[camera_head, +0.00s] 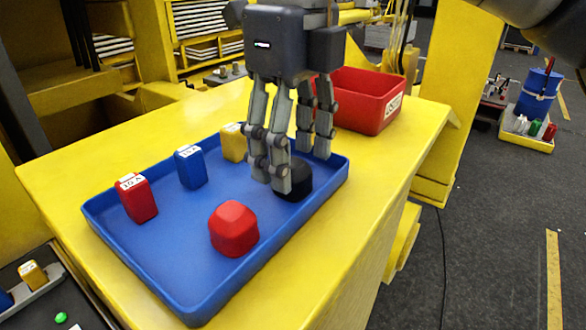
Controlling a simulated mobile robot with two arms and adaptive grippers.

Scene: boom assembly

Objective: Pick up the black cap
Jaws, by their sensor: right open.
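The black cap (299,183) sits in the right part of a blue tray (170,262) on the yellow table. My right gripper (300,170) comes down from above and is open, with its fingers close around the cap. The fingers hide part of the cap, and I cannot tell whether they touch it. My left gripper is not in view.
The tray also holds a red cap (234,228), a red block (137,198), a blue block (190,167) and a yellow block (233,143). A red bin (362,100) stands behind the tray on the yellow table (95,145). The table's right side is clear.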

